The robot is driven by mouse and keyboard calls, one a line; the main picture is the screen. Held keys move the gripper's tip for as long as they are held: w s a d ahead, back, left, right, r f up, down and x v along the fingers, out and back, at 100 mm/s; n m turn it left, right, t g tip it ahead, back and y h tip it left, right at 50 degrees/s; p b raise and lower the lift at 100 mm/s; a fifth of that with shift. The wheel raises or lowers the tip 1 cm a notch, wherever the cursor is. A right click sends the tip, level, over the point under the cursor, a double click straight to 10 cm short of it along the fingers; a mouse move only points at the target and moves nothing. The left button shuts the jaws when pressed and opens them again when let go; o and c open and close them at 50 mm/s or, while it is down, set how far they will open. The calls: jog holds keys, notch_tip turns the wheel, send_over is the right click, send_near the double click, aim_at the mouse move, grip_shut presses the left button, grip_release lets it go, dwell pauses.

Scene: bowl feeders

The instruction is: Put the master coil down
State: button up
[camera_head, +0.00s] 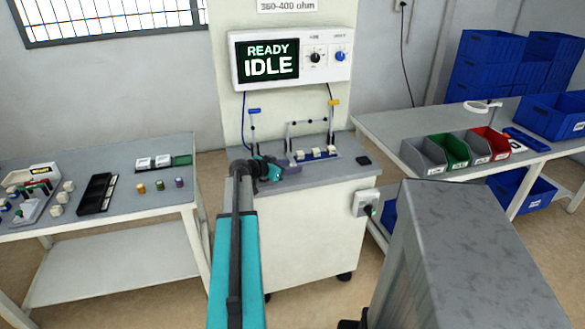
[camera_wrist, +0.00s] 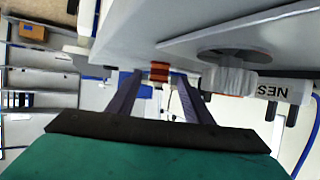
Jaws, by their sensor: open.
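My gripper (camera_head: 288,167) is over the left part of the grey top of the test station (camera_head: 285,182) in the head view. In the wrist view, my gripper's (camera_wrist: 158,79) two dark purple fingers are apart. A small copper-orange coil (camera_wrist: 159,71), which I take to be the master coil, shows between the fingertips, against a pale grey surface. Whether either finger touches it cannot be told. The coil cannot be made out in the head view, where my gripper and arm block that spot.
The station's panel (camera_head: 292,57) reads READY IDLE. White blocks (camera_head: 316,153) stand right of my gripper, near a thin upright frame (camera_head: 308,122). Three small spools (camera_head: 160,185) stand on the left table. Grey, green and red bins (camera_head: 455,147) line the right bench.

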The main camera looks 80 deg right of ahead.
grip_shut()
jog(key=shift+r, duration=0.1)
dwell(0.3)
jog(key=shift+r+b, duration=0.3)
jog(key=shift+r, duration=0.75)
jog(key=shift+w+a+r, duration=0.15)
jog(key=shift+a+r, duration=0.25)
jog(key=shift+r, duration=0.25)
jog(key=w+a+b, duration=0.1)
jog(key=w+a, duration=0.2)
jog(key=a, duration=0.3)
jog(key=w+a+r+b, duration=0.1)
jog(key=w+a, duration=0.3)
jog(key=a, duration=0.3)
jog(key=shift+a+r+b, duration=0.2)
jog(key=shift+r+b, duration=0.05)
jog(key=shift+b, duration=0.15)
jog(key=shift+w, duration=0.1)
